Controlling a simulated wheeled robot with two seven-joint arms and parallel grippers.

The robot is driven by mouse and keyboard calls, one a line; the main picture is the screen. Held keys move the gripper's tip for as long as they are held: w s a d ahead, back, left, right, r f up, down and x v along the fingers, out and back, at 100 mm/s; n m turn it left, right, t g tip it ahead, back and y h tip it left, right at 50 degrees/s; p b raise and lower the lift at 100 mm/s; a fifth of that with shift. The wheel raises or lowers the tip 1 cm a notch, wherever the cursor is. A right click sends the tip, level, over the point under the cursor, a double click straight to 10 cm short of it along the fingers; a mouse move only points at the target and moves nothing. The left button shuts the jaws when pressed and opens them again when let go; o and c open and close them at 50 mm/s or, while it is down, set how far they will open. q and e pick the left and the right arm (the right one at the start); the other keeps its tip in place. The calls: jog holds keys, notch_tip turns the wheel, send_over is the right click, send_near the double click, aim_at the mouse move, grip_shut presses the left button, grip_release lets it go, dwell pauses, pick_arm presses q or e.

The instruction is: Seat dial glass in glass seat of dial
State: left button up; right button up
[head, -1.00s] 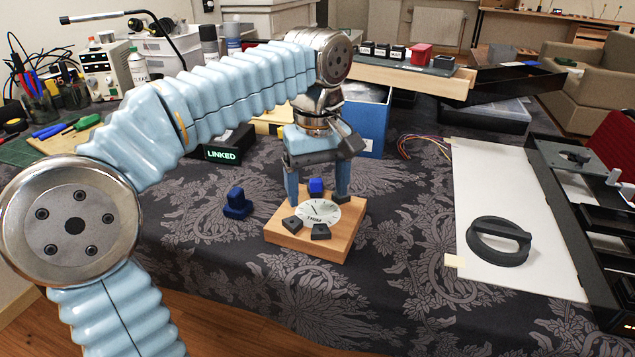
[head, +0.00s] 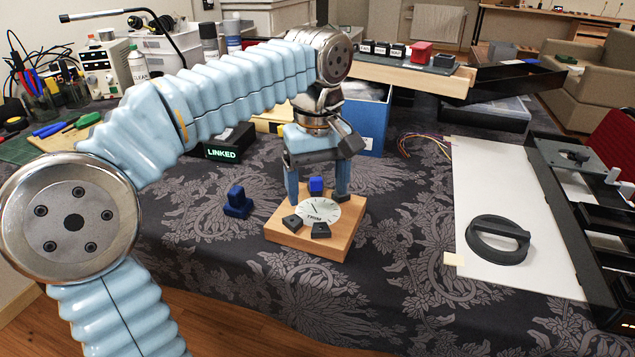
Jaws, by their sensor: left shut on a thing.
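The dial (head: 318,213) is a white round face with dark marks, set on a light wooden block (head: 307,245) on the cloth. Small dark blocks (head: 320,231) stand around its near edge, and a blue block (head: 316,185) stands at its far edge. My left gripper (head: 318,196) points down over the dial, its two blue fingers apart, one towards each side of the face. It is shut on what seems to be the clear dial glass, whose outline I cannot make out. Whether the glass touches its seat cannot be told. My right gripper is not in view.
A dark blue knob-like piece (head: 237,203) stands on the cloth left of the block. A black ring with a crossbar (head: 499,240) lies on a white board (head: 500,180) at right. A LINKED display box (head: 222,153) and a blue bin (head: 372,125) stand behind.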

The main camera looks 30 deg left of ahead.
pick_arm(q)
jog(key=shift+p, duration=0.4)
dwell(0.5)
jog(key=shift+f+b, duration=0.55)
jog(key=shift+f, duration=0.15)
dwell(0.3)
jog(key=shift+r+p, duration=0.45)
jog(key=shift+p, duration=0.15)
jog(key=shift+p, duration=0.5)
dwell(1.2)
jog(key=shift+f+b, duration=0.35)
jog(key=shift+f, duration=0.15)
jog(key=shift+r, duration=0.15)
